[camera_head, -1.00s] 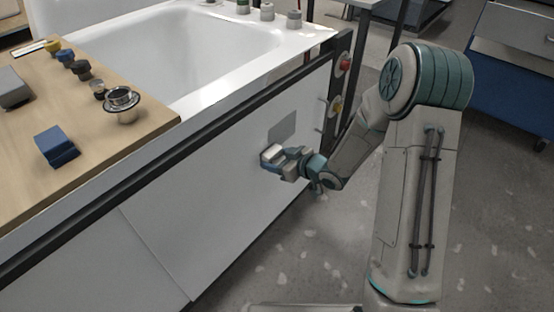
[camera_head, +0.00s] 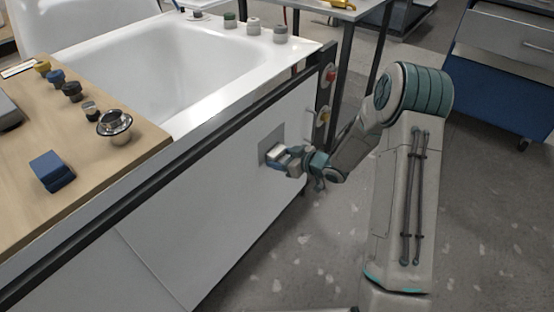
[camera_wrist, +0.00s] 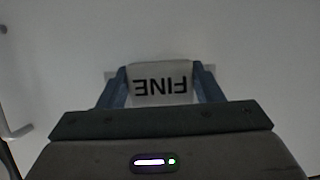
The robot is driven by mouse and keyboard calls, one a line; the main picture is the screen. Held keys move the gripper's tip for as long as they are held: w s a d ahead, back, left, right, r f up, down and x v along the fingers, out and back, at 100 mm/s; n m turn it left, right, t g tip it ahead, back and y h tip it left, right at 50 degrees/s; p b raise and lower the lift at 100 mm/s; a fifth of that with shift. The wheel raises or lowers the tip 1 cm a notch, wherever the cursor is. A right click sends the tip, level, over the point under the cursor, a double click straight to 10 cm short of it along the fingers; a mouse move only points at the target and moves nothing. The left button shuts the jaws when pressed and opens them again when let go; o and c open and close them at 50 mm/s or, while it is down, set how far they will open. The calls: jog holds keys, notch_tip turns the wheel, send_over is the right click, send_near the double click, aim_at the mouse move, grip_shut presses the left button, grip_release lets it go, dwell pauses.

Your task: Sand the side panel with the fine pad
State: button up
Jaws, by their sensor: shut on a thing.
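The white side panel (camera_head: 215,195) is the upright front of the tub, below a dark rail. A grey patch (camera_head: 268,139) shows on it, partly covered by my gripper (camera_head: 279,158). My gripper is shut on the fine pad (camera_wrist: 160,84), a pale block marked "FINE", upside down in the wrist view. The blue fingers (camera_wrist: 207,86) grip it from both sides. The pad is at the panel, over the lower part of the patch; I cannot tell whether it touches. In the wrist view, the panel (camera_wrist: 245,45) fills the background and grey patch edges show beside the pad.
A wooden board (camera_head: 95,175) carries a blue block (camera_head: 51,171), a metal drain fitting (camera_head: 115,125) and several knobs. A red button (camera_head: 331,75) and a yellow one (camera_head: 324,118) sit on the post at the panel's right end. A handle (camera_wrist: 12,128) shows at left in the wrist view.

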aim_at(257, 169)
jog(key=w+d+p, duration=0.2)
jog(key=w, duration=0.1)
jog(key=shift+w+d+r, duration=0.1)
jog(key=shift+d, duration=0.05)
dwell(0.3)
jog(key=shift+s+a+b, duration=0.3)
jog(key=shift+s+a, duration=0.6)
jog(key=shift+s, duration=0.3)
jog(key=shift+s+a+b, duration=0.25)
jog(key=shift+s+a, duration=0.4)
jog(key=shift+s, duration=0.3)
jog(key=shift+s+a+b, duration=0.25)
jog(key=shift+s+a, duration=0.4)
jog(key=shift+s, duration=0.3)
jog(key=shift+s+a+b, duration=0.5)
jog(key=shift+s+a, duration=0.7)
jog(key=shift+s, duration=0.1)
jog(key=s+d, duration=0.3)
jog(key=d, duration=0.2)
jog(key=shift+s+p, duration=0.3)
jog(key=shift+s, duration=0.05)
